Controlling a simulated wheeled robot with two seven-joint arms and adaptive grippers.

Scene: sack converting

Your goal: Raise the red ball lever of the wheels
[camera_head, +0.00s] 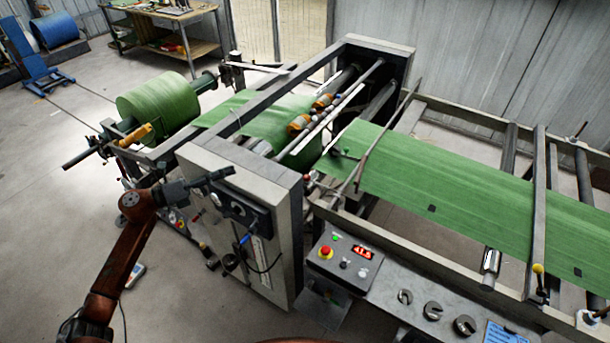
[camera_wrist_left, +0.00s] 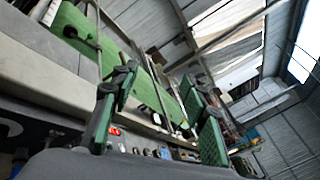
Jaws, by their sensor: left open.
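My left gripper (camera_head: 222,176) is in front of the grey machine cabinet (camera_head: 285,240), near its upper front face, in the head view. In the left wrist view its two fingers (camera_wrist_left: 165,95) stand wide apart with nothing between them. Orange wheels (camera_head: 299,124) sit on a cross bar over the green web (camera_head: 280,120), behind the cabinet. A small red spot (camera_head: 307,178) shows at the cabinet's right top edge; I cannot tell whether it is the lever's red ball. The gripper is left of it and apart from it. My right gripper is out of view.
A control panel (camera_head: 345,260) with a red button stands right of the cabinet. A yellow ball lever (camera_head: 538,269) is at the far right. A green roll (camera_head: 158,100) sits at the machine's left end. The floor (camera_head: 60,200) at left is mostly clear.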

